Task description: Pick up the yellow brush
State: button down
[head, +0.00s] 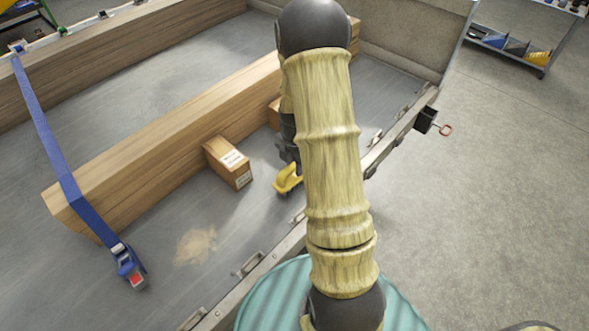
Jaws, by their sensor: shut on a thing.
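The yellow brush (287,180) shows in the head view just left of my arm, above or on the grey trailer bed. Its right part is hidden behind my arm. My gripper (289,160) is dark, comes down from behind the arm and meets the top of the brush. It is shut on the brush. The fingertips are small and partly hidden. Whether the brush touches the bed is hard to tell.
A cardboard box (228,162) stands left of the brush, beside a long wooden beam (150,150). A blue strap (45,130) crosses the beam. A sawdust patch (195,245) lies on the bed. The trailer's metal edge (255,265) runs close to my arm.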

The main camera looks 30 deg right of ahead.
notch_tip(320, 180, up, 8)
jog(key=shift+r, duration=0.25)
dwell(0.4)
jog(key=c, duration=2)
grip_release()
jog(key=shift+c, duration=0.4)
jog(key=shift+f, duration=0.1)
